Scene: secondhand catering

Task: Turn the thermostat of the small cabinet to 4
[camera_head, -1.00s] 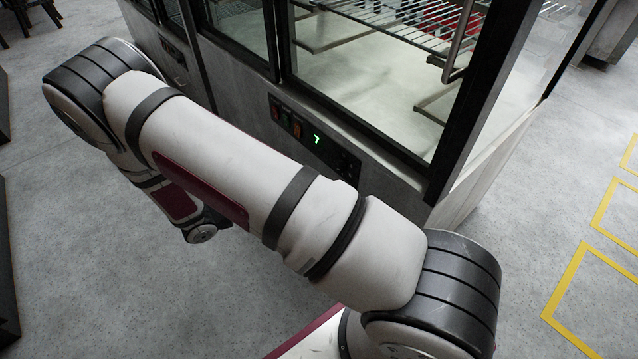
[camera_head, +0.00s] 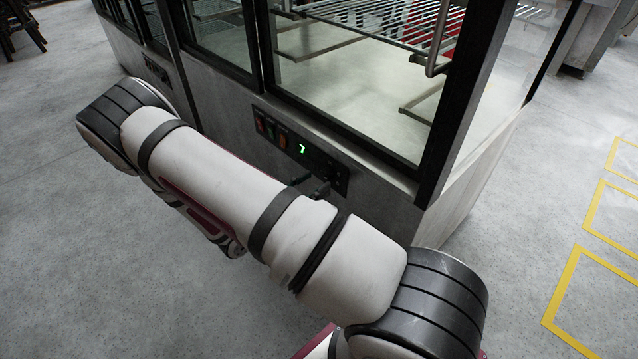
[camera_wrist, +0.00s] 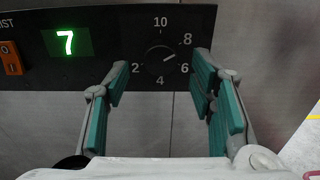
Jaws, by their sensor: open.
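The thermostat dial (camera_wrist: 160,60) is a dark round knob on a black panel, ringed by the numbers 2, 4, 6, 8 and 10. Its white mark points up and right, between 6 and 8. The green display (camera_wrist: 66,43) beside it reads 7; the display also shows in the head view (camera_head: 302,149). My gripper (camera_wrist: 162,67) is open, its teal-padded fingers pointing at the panel, one on each side of the dial. I cannot tell whether they touch anything. In the head view my arm hides most of the gripper; dark fingers (camera_head: 312,186) show by the panel.
The panel sits on the low grey base (camera_head: 385,208) of a glass-fronted cabinet with wire shelves (camera_head: 385,35). Orange and red switches (camera_head: 270,128) lie left of the display. Another glass cabinet adjoins on the left. The floor (camera_head: 540,200) on the right is clear, with yellow outlines.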

